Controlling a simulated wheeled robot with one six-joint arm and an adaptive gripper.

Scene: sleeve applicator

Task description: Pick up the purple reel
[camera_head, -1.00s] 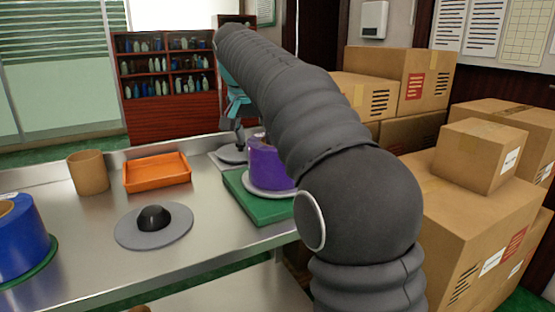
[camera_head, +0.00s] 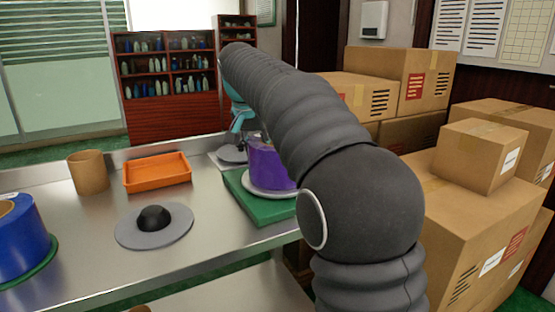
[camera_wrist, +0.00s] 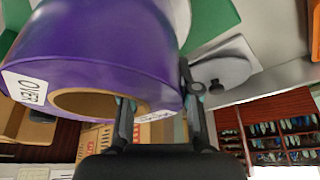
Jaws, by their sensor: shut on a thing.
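The purple reel (camera_head: 265,165) sits on a pale disc on the green block (camera_head: 262,207), partly hidden by my arm in the head view. In the wrist view the purple reel (camera_wrist: 95,45) fills the upper left, with a white label and an open brown core. My gripper (camera_wrist: 155,90) has one finger in the core opening and the other outside the reel, shut on the reel's wall. In the head view my teal gripper (camera_head: 240,122) shows only in part behind the reel.
An orange tray (camera_head: 157,172), a brown cylinder (camera_head: 88,172), a grey disc with a black knob (camera_head: 153,225) and a blue reel (camera_head: 20,238) stand on the metal table (camera_head: 95,228). Cardboard boxes (camera_head: 480,200) are stacked at right. A bottle shelf (camera_head: 170,108) is behind.

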